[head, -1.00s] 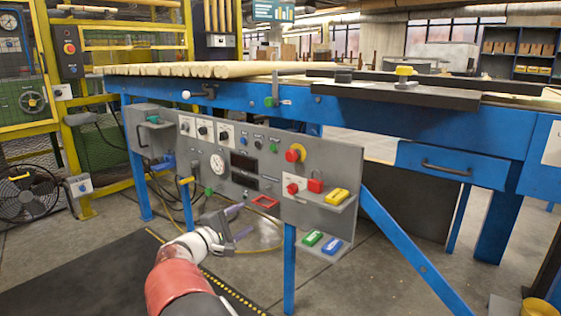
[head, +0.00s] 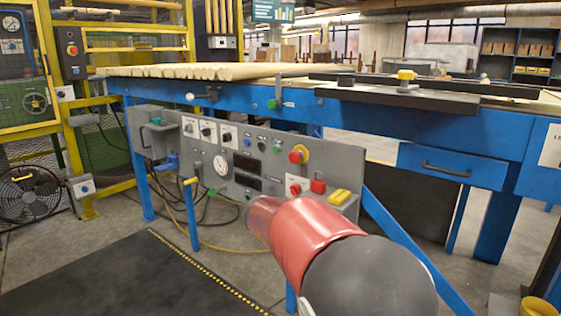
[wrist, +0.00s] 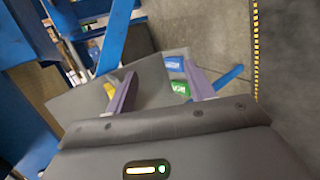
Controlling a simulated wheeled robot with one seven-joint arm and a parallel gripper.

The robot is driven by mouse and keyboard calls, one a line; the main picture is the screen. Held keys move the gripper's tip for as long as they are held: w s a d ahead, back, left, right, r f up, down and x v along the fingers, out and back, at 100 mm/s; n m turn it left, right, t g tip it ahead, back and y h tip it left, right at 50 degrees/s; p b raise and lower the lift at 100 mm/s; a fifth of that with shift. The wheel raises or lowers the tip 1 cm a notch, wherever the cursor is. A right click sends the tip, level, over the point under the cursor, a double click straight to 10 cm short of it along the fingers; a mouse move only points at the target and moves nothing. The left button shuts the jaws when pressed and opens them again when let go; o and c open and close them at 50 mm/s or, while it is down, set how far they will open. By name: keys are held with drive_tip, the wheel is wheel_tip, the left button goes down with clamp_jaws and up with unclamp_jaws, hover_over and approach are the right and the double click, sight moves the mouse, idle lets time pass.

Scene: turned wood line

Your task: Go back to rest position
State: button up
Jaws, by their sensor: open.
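My gripper (wrist: 160,90) shows in the wrist view with its two purple fingers apart and nothing between them. In the head view my red and black arm covers the lower right of the grey control panel (head: 270,171), and my gripper is hidden there.
The blue bench (head: 445,130) carries wooden rods (head: 215,71) and a black plate (head: 398,94). A blue diagonal leg (head: 400,228) runs to the floor beside my arm. A yellow frame and a fan (head: 28,192) stand at left. The dark floor mat (head: 140,275) is clear.

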drive_tip(key=s+d+r+m+g+y, duration=0.1)
drive_tip(key=s+d+m+g+y, duration=0.15)
drive_tip(key=s+d, duration=0.45)
drive_tip(key=s+a+m+t+y+p, duration=0.1)
drive_tip(key=s+m+y, duration=0.4)
drive_tip(key=s, duration=1.9)
drive_tip(key=shift+s+a+f+t+y+p, duration=0.15)
drive_tip(key=shift+s+a+t+y+p, duration=0.2)
drive_tip(key=shift+y, duration=0.3)
